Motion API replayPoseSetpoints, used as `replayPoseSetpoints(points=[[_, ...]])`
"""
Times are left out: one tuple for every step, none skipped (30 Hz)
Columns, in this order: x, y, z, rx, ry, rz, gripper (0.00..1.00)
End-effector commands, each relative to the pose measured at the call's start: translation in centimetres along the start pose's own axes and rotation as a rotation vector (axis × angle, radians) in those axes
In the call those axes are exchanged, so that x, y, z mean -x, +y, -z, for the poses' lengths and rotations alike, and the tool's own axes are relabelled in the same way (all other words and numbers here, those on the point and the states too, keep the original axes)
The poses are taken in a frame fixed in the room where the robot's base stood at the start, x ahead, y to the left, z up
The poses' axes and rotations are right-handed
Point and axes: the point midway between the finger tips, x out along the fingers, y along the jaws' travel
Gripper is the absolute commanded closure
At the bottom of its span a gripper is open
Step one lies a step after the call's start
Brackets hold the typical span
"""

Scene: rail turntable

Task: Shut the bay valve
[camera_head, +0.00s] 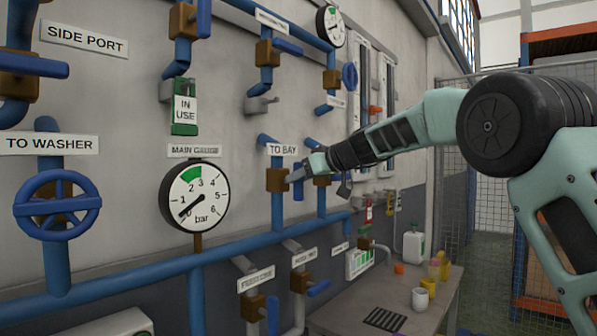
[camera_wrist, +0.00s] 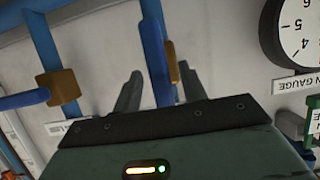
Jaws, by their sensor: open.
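The TO BAY label (camera_head: 283,150) hangs on the wall beside a vertical blue pipe. Below it, the bay valve has a brass body (camera_head: 277,180) and a blue lever (camera_head: 298,186) that runs up and down, in line with the pipe. My gripper (camera_head: 300,175) reaches in from the right, close to this lever. In the wrist view, which is upside down, the blue lever (camera_wrist: 154,50) and brass body (camera_wrist: 173,62) stand between the spread fingers of my gripper (camera_wrist: 160,88). The fingers are open; I cannot tell whether either touches the lever.
Another valve (camera_wrist: 58,87) with a blue lever set across its pipe sits close by. The main gauge (camera_head: 195,198) is left of the bay valve. An IN USE tag (camera_head: 185,108) hangs above. A bench (camera_head: 400,318) with containers stands below right.

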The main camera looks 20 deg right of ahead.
Motion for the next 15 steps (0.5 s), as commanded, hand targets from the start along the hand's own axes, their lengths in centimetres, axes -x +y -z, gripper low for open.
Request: replayPoseSetpoints(points=[[-0.46,-0.01,0.13,0.0,-0.001,0.0,0.58],[-0.68,-0.01,0.11,0.0,-0.001,0.0,0.58],[-0.9,-0.02,0.09,-0.001,0.0,0.0,0.58],[-1.02,-0.03,0.08,-0.001,0.0,0.0,0.58],[-1.12,-0.03,0.05,-0.001,0.0,0.0,0.58],[-1.22,-0.02,0.02,-0.001,0.0,-0.001,0.58],[-1.26,-0.02,0.0,-0.001,0.0,-0.001,0.58],[-1.29,-0.02,-0.02,0.0,0.0,-0.001,0.58],[-1.3,-0.02,-0.04,0.0,0.0,-0.001,0.58],[-1.29,-0.02,-0.04,0.0,0.0,-0.001,0.58],[-1.29,-0.02,-0.05,0.0,0.0,-0.001,0.58],[-1.28,-0.02,-0.05,0.0,0.0,-0.001,0.58],[-1.28,-0.02,-0.05,0.0,0.0,-0.001,0.58],[-1.27,-0.02,-0.05,0.0,0.0,0.0,0.61],[-1.27,-0.02,-0.04,0.0,0.0,0.0,0.72]])
